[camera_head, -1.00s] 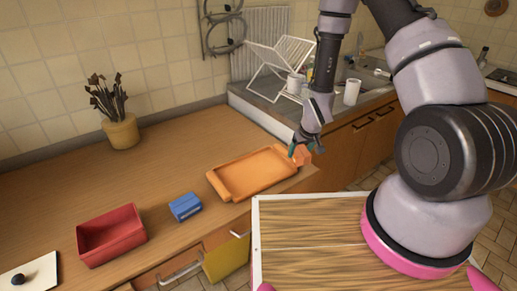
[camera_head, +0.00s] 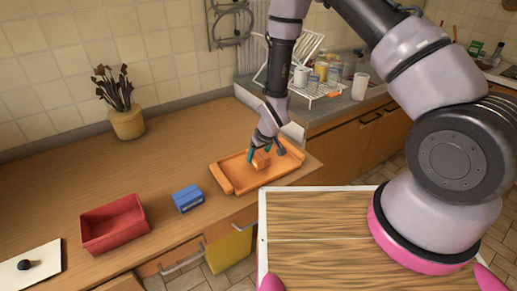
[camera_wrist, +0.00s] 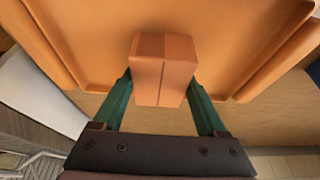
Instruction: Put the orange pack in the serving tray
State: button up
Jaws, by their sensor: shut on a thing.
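The orange pack (camera_head: 261,160) is a small orange box held between the fingers of my gripper (camera_head: 264,152). In the wrist view the pack (camera_wrist: 162,70) sits between the two green fingertips of my gripper (camera_wrist: 162,92). The serving tray (camera_head: 226,179) is orange with raised rims and lies on the wooden counter. It fills much of the wrist view (camera_wrist: 90,30) behind the pack. The pack is over the inside of the tray in the head view. I cannot tell whether its underside touches the tray floor.
A blue box (camera_head: 187,198) lies left of the tray, and a red bin (camera_head: 114,226) is farther left. A plant pot (camera_head: 127,123) stands by the wall. A dish rack (camera_head: 318,88) and a white cup (camera_head: 360,86) are by the sink. The counter's middle is clear.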

aim_at(258, 153)
jog(key=shift+f, duration=0.65)
jog(key=shift+f, duration=0.35)
jog(key=o, duration=1.4)
jog(key=shift+r, duration=1.5)
jog(key=shift+r, duration=2)
